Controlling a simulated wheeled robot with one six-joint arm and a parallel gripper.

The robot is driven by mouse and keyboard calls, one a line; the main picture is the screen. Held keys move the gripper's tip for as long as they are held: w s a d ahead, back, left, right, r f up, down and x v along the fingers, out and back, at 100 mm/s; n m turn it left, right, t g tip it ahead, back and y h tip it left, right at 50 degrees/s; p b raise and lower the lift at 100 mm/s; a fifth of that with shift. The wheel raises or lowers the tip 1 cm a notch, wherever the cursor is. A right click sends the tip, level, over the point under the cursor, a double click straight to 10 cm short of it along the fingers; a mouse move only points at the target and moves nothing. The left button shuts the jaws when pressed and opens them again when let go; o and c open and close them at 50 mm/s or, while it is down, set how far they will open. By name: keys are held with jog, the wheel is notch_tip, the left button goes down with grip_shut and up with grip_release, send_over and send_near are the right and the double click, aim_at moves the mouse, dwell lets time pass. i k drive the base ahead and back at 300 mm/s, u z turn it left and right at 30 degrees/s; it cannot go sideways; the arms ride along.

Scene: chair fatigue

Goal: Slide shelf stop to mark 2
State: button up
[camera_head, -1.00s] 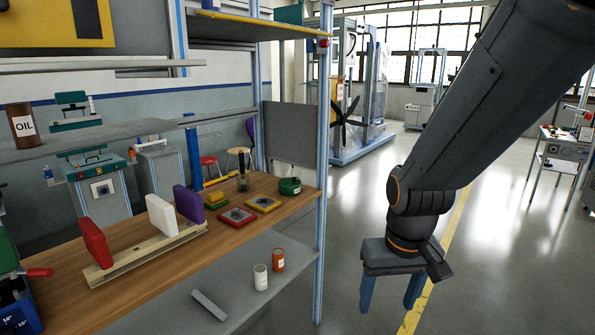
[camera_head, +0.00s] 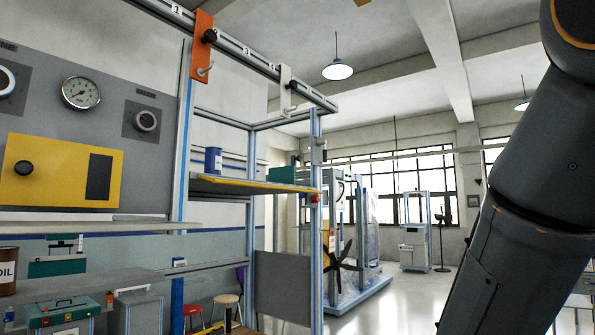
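A dark rail (camera_head: 232,41) with white number marks runs along the top of the rack frame, sloping down to the right. The mark 1 (camera_head: 177,10) shows at its near end, and mark 3 (camera_head: 247,50) further along. An orange plate (camera_head: 202,62) with a black knob and a hook hangs on the rail between these two marks, around where mark 2 falls. A pale stop-like piece (camera_head: 285,92) with a dark knob hangs further right, past mark 4. Which piece is the shelf stop I cannot tell for sure. My gripper is out of view; only my arm shows at right.
Below the rail, a yellow-edged shelf (camera_head: 251,184) holds a blue can (camera_head: 213,161) and a green box (camera_head: 283,175). A gauge panel (camera_head: 122,100) stands at left. Blue-edged uprights (camera_head: 317,240) frame the rack. Open floor lies to the right.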

aim_at(284, 174)
jog(key=u, duration=0.05)
jog(key=k, duration=0.55)
jog(key=z, duration=1.05)
jog(key=i, duration=1.25)
jog(key=u, duration=0.45)
jog(key=i, duration=0.6)
jog(key=u, duration=0.6)
